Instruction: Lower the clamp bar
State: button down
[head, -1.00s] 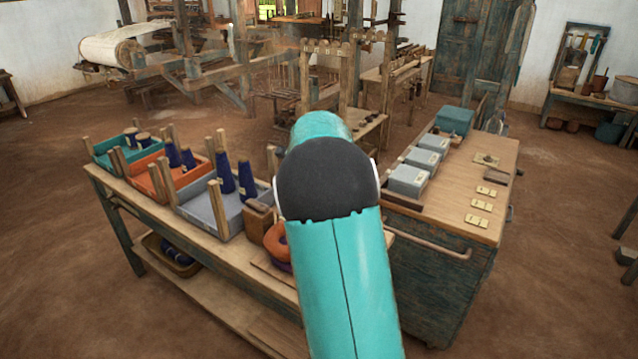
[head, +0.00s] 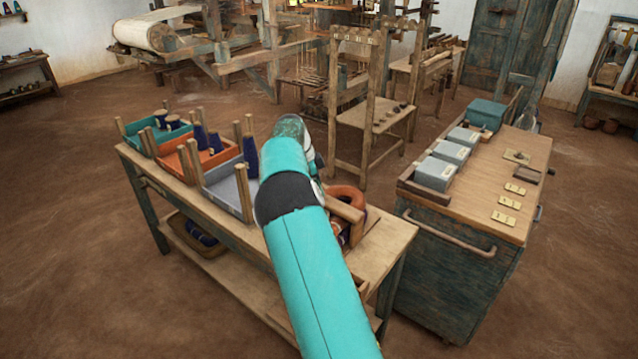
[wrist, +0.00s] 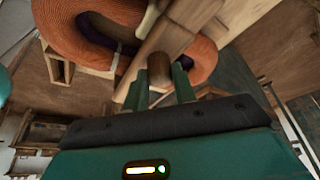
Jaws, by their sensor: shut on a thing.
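The clamp bar (head: 345,211) is a pale wooden bar beside an orange ring-shaped coil (head: 350,194) on the workbench (head: 393,236). In the wrist view, the wooden bar (wrist: 192,20) runs across the orange coil (wrist: 72,38), with dark purple material next to it. My gripper (wrist: 160,88) is shut on a round brown wooden handle (wrist: 159,65), which appears to belong to the bar. My teal arm hides the gripper in the head view. The wrist view is steeply tilted, so I cannot tell how far the bar stands from the coil.
Grey (head: 226,188), orange (head: 182,160) and teal (head: 141,133) trays with upright wooden posts and dark blue cones line the bench to the left. A cabinet (head: 455,271) with grey boxes (head: 435,173) stands at right. Wooden looms are behind. The floor in front is bare.

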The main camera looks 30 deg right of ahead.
jog(key=shift+f, duration=0.2)
jog(key=c, duration=1.1)
grip_release()
jog(key=shift+w, duration=0.15)
jog(key=v, duration=1.4)
